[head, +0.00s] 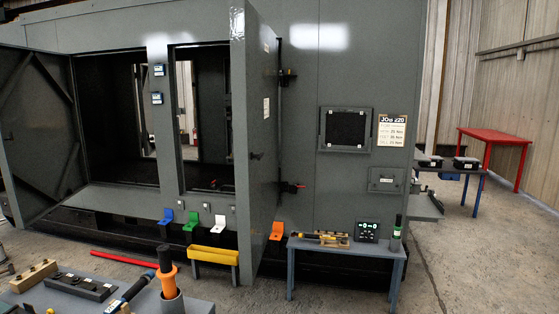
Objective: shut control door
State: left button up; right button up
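A large grey enclosure (300,160) fills the middle of the head view. A tall grey door (261,130) stands swung open at the right side of the middle opening, its edge toward me and a latch on its face. Another tall door (35,130) with dark diagonal bracing stands open at the far left. A small panel with a handle (387,180) sits flush on the right wall, below a placard. I cannot tell from a label which one is the control door. Neither of my grippers is in view.
A low yellow-topped stand (214,256) and a small grey bench (345,246) with tools stand before the enclosure, either side of the open middle door. A workbench (205,305) with tools is at front left. A red table (497,136) stands far right. Floor is clear at front right.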

aim_at(256, 79)
jog(key=u, duration=0.15)
jog(key=i, duration=0.95)
jog(key=z, duration=0.15)
jog(key=k, duration=0.35)
jog(key=z, duration=0.65)
jog(key=i, duration=1.95)
jog(key=u, duration=0.9)
